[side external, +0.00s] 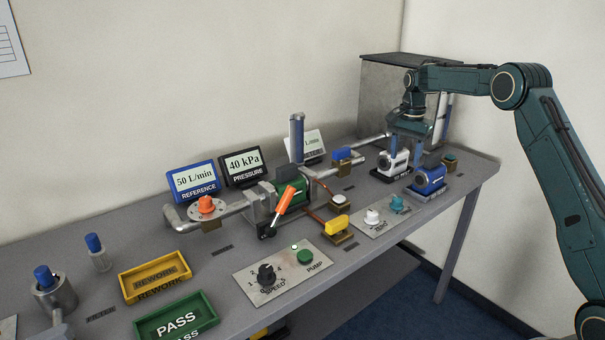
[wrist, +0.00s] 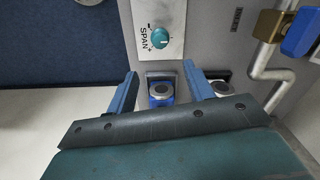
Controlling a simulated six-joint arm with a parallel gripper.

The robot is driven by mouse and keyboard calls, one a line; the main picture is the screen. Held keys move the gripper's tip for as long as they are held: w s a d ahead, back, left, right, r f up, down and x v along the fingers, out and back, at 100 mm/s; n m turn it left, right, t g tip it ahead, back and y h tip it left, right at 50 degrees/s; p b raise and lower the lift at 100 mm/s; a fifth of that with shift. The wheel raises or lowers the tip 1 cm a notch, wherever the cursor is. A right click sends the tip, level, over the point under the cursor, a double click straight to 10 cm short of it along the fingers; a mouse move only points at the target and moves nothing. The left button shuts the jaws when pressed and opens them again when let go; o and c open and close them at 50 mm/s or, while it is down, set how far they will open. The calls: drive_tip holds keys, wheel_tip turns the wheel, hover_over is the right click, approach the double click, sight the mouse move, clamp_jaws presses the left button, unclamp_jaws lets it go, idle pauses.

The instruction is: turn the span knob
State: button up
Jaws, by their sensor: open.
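The teal span knob (side external: 397,204) sits on a light panel at the front of the table, right of a white knob (side external: 373,216). In the wrist view the span knob (wrist: 160,39) is beside the SPAN label, ahead of my fingertips. My gripper (side external: 407,156) points down above a white device and a blue device, farther back than the knob. Its two blue fingers (wrist: 160,72) are apart, with nothing held between them. The gripper is not touching the span knob.
The white device (side external: 394,163) and blue device (side external: 428,180) stand close to the fingers. A yellow-handled valve (side external: 338,225) and the SPEED and PUMP panel (side external: 287,272) are left of the knob. The table's front edge is close to the knob panel.

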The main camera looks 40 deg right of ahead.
sight(398, 198)
wheel_tip(398, 198, down, 14)
drive_tip(key=shift+r, duration=0.15)
idle(0.7)
drive_tip(key=shift+c, duration=0.2)
drive_tip(key=c, duration=0.9)
